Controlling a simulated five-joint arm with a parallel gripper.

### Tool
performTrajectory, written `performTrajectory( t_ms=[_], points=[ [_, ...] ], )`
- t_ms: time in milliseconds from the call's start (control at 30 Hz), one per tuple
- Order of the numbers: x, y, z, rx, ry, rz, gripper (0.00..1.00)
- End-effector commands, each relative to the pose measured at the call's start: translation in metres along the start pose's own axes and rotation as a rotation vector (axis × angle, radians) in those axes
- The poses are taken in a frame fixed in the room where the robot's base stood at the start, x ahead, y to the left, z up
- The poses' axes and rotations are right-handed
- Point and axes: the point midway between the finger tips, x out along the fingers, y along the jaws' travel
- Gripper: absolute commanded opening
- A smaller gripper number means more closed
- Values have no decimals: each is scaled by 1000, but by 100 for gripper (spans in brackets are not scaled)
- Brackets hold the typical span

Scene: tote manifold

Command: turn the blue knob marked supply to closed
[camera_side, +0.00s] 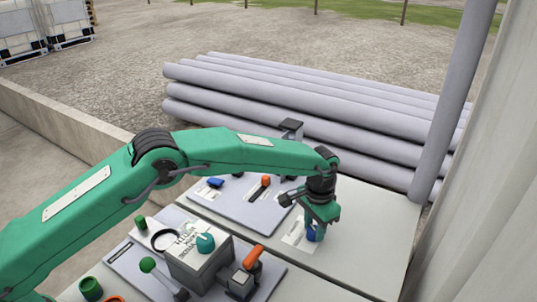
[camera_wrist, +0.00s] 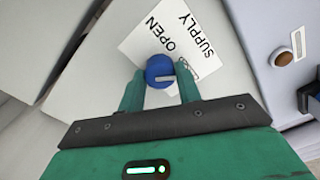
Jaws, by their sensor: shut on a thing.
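The blue knob (camera_wrist: 159,69) stands on a white label card (camera_wrist: 137,42) with the words OPEN and SUPPLY; a third marking is partly covered by my gripper. My gripper (camera_wrist: 160,82) has its two green fingers on either side of the knob and is shut on it. A pale pointer line on the knob points to the right in the wrist view. In the side view, the knob (camera_side: 312,234) shows below my gripper (camera_side: 318,222), over the right part of the table, with the card (camera_side: 298,236) beside it.
A grey panel (camera_side: 262,222) with a blue handle (camera_side: 216,182) and an orange handle (camera_side: 265,181) lies left of my gripper. A grey box (camera_side: 190,270) with a teal knob (camera_side: 206,242) stands nearer. The table's right part (camera_side: 370,240) is clear.

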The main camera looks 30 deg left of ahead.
Motion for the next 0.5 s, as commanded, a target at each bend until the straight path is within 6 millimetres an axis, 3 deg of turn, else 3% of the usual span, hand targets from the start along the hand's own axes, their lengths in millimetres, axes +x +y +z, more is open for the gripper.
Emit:
performTrajectory(
  t_ms=[167, 200, 300, 500],
  points=[
    [0, -4, 1, -5, -3, 0, 11],
    [0, -4, 1, -5, -4, 0, 39],
    [0, -3, 1, -5, -3, 0, 56],
    [0, -2, 0, -3, -2, 0, 56]
  ],
)
